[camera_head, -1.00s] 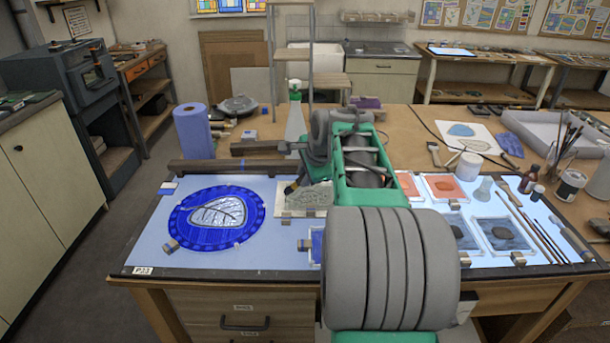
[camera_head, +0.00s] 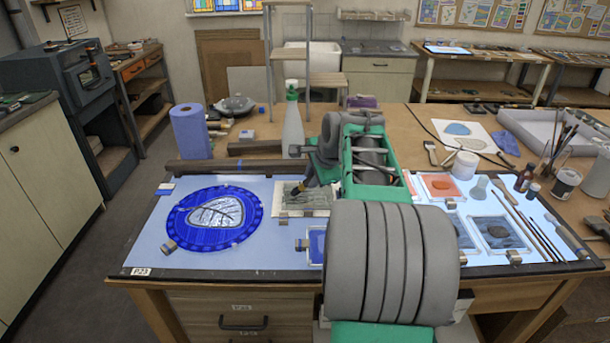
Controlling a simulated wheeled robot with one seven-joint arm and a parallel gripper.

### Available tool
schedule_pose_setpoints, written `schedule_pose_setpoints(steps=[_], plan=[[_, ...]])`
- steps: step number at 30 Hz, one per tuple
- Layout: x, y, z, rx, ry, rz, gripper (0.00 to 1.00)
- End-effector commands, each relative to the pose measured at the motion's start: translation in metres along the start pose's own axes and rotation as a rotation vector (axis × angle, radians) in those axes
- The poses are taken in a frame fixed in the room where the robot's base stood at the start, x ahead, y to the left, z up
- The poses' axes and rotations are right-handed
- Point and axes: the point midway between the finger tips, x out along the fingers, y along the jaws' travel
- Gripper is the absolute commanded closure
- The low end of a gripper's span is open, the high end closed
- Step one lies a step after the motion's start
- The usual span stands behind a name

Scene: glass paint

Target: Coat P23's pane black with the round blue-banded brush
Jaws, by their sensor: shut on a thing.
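The P23 label (camera_head: 141,271) sits at the front left corner of the lit table. Nearest it lies a round blue pane (camera_head: 212,219) with a pale veined leaf in its middle, held by small clips. Right of it lies a small grey-green streaked piece (camera_head: 297,196) on a pale sheet. My gripper (camera_head: 308,183) is over this small piece, mostly hidden by my green and grey arm. It is shut on a thin brush (camera_head: 301,187), tip down at the piece. Its blue band does not show, and I cannot tell whether the tip touches.
A spray bottle (camera_head: 293,125) and a blue paper roll (camera_head: 190,131) stand behind the lit table. A dark bar (camera_head: 225,167) runs along its back edge.

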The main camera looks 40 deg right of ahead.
Motion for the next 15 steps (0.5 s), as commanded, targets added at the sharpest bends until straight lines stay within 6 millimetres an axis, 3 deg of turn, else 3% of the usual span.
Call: schedule_pose_setpoints(steps=[15], plan=[[-0.009, 0.011, -0.031, 0.001, 0.000, 0.004, 1.00]])
